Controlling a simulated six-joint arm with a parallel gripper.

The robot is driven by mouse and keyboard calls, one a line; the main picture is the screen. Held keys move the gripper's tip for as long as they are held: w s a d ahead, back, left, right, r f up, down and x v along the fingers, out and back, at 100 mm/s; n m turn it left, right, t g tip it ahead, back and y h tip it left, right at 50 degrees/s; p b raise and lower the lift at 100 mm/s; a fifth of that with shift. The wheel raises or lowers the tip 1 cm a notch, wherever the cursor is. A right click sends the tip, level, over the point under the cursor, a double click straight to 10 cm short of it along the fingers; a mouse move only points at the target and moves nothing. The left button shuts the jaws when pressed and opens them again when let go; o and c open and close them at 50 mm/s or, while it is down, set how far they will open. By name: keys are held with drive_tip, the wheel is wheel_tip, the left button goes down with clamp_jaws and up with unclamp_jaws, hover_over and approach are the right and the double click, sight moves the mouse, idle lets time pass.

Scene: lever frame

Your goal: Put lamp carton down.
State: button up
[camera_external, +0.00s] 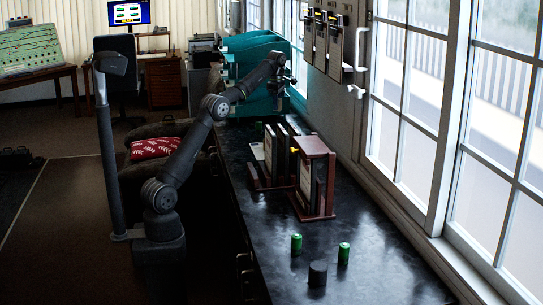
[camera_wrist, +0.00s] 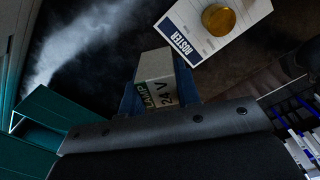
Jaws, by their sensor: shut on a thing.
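The lamp carton (camera_wrist: 154,66) is a small pale box with a green band and the words LAMP and 24 V, in the middle of the wrist view. My gripper (camera_wrist: 158,88) is shut on it, with a blue finger on each side. In the external view my gripper (camera_external: 286,79) is at the far end of the dark counter, in front of the teal rack. The carton cannot be made out there. The wrist view does not settle whether it touches the counter.
A white ROSTER sheet (camera_wrist: 238,22) with a round brass piece (camera_wrist: 220,19) lies beside the carton. The teal rack (camera_external: 255,52) stands close by. Wooden stands with binders (camera_external: 315,175), green cans (camera_external: 296,244) and a black cylinder (camera_external: 318,273) are nearer on the counter (camera_external: 262,228).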

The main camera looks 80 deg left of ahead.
drive_tip(key=s+a+f+n, duration=0.2)
drive_tip(key=s+a+n, duration=0.1)
drive_tip(key=s+a, duration=0.3)
drive_tip(key=s+a+f+n, duration=0.2)
drive_tip(key=s+a+n, duration=0.1)
drive_tip(key=a, duration=0.6)
drive_tip(key=n, duration=0.5)
hover_over(229, 129)
wheel_tip(229, 129, down, 5)
drive_tip(key=shift+s+d+f, duration=0.1)
drive_tip(key=shift+d+f, duration=0.05)
drive_tip(key=shift+f, duration=2.8)
drive_tip(key=shift+f, duration=0.55)
drive_tip(key=o, duration=1)
wheel_tip(229, 129, up, 7)
drive_tip(key=shift+r, duration=0.2)
drive_tip(key=shift+f, duration=0.1)
